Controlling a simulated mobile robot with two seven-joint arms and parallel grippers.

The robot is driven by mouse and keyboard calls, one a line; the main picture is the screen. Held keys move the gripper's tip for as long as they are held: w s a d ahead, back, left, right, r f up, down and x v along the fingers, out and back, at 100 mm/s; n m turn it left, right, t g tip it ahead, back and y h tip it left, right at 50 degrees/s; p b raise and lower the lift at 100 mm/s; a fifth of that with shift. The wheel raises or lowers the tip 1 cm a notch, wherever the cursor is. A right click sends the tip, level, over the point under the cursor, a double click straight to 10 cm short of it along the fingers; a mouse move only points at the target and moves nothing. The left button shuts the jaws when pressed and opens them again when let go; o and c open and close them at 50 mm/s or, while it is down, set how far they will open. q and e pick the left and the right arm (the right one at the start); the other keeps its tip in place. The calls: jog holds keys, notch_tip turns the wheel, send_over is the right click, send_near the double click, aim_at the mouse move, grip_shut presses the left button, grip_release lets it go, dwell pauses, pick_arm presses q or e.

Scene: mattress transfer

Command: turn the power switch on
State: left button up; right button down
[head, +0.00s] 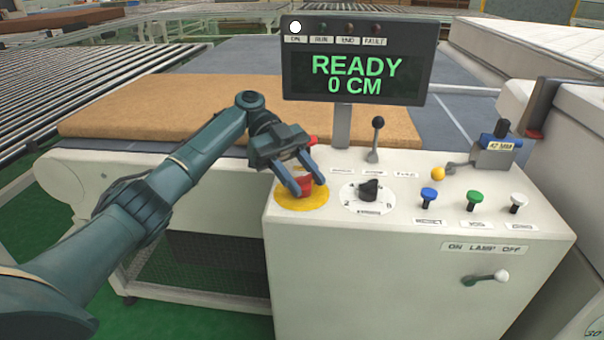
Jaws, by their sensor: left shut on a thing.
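My left gripper (307,186) reaches over the left side of the white control console (420,290). Its two blue fingers close on a red knob (303,187) that stands on a round yellow plate (302,203). A small red piece (311,141) shows just behind the gripper; most of it is hidden. No label readable here marks the power switch. The display (355,75) reads READY, 0 CM in green. Above it the white lamp (295,27) labelled ON is lit; the RUN, END and FAULT lamps look dark. My right gripper is not in view.
A brown mattress (150,108) lies behind.

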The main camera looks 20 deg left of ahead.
pick_arm(q)
jog(key=o, duration=1)
jog(key=shift+r, duration=0.1)
